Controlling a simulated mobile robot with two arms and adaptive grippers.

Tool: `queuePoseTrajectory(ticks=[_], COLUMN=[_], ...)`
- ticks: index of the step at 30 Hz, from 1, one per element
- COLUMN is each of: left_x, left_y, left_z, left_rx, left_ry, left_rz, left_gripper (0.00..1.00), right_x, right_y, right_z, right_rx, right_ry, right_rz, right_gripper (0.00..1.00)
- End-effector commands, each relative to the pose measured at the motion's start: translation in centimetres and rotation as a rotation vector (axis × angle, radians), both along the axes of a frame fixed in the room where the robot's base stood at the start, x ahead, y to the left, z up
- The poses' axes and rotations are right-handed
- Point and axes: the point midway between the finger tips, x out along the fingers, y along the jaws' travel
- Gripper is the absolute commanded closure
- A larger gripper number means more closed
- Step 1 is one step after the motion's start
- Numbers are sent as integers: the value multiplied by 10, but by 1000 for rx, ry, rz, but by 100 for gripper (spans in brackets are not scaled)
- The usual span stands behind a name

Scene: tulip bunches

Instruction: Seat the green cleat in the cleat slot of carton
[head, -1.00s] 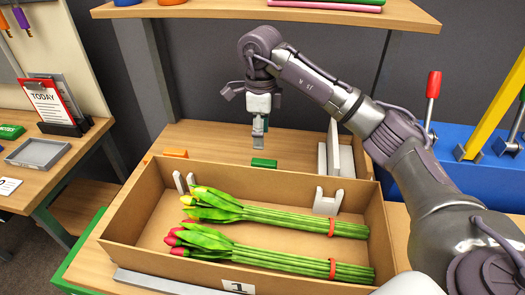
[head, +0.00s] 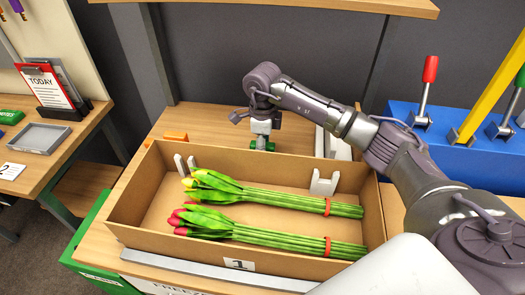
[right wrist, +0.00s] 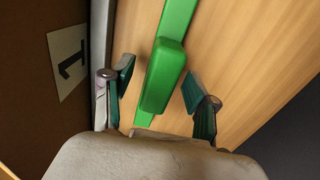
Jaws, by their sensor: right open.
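The green cleat (head: 262,145) lies on the wooden bench behind the carton's far wall. It also shows in the right wrist view (right wrist: 163,75) as a raised green block on a long green strip. My right gripper (head: 262,141) is over it in the head view. In the right wrist view my right gripper (right wrist: 159,82) is open, one finger on each side of the block, with gaps visible. The open cardboard carton (head: 150,243) holds two pale notched brackets, one at left (head: 181,166) and one at right (head: 323,183). I cannot tell which is the cleat slot. My left gripper is not in view.
Two tulip bunches, one yellow-tipped (head: 275,201) and one red-tipped (head: 275,236), lie in the carton. An orange piece (head: 174,136) lies on the bench left of my gripper. A pale grey block (head: 338,143) stands to its right. A shelf (head: 290,5) overhangs the back.

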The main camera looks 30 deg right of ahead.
Motion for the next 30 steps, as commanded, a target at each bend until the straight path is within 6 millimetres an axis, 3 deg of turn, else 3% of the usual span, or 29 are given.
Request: queuePoseTrajectory(ticks=[4,12,22,30], left_x=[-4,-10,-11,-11], left_y=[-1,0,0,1], left_z=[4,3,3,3], left_rx=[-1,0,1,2], left_ry=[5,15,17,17], left_rz=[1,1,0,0], left_gripper=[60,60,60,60], right_x=[0,0,0,1], right_y=[1,1,1,1], right_z=[-15,-18,-18,-17], right_rx=[1,0,0,0], right_ry=[1,-1,-1,-1], right_rz=[1,1,1,1], right_gripper=[42,43,98,100])
